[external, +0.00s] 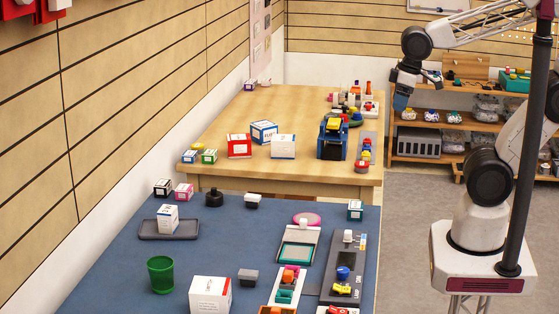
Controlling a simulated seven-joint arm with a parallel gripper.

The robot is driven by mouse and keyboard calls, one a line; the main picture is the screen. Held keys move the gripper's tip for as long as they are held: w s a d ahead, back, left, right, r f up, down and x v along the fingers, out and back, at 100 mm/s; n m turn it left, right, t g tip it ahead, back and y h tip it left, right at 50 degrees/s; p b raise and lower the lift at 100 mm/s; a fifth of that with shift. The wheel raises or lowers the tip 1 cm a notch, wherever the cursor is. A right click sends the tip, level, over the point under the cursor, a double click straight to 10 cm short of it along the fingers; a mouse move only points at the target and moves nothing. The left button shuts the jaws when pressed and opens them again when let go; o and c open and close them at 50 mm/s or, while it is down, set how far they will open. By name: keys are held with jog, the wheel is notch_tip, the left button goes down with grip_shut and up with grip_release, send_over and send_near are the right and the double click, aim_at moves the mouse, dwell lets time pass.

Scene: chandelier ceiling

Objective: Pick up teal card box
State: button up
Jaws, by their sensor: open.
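A small white box with teal sides (355,210), which looks like the teal card box, stands on the right side of the blue-topped table (110,262), near its far edge. My gripper (400,103) is at the upper right, raised beyond the wooden table's right edge, far from this box. It is open, small in the picture, and I see nothing held in it. A small white and green box (209,156) stands on the wooden table's left side.
The wooden table (225,115) holds a red and white box (239,146), blue and white boxes (264,131) and a blue toy (332,140). A pink disc (307,219), green cup (161,274) and grey tray (166,229) are on the blue table. Shelves (450,122) stand behind.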

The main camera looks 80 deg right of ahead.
jog(key=m+g+y, duration=0.3)
jog(key=m+y, duration=1)
jog(key=m, duration=0.4)
send_near(356, 211)
jog(key=shift+d+f, duration=0.45)
jog(key=shift+d, duration=0.05)
jog(key=shift+w+d+f+m+y, duration=0.1)
jog(key=shift+w+f+m+y, duration=0.1)
jog(key=shift+f+m+y, duration=0.3)
jog(key=shift+f, duration=0.1)
jog(key=shift+x, duration=1.25)
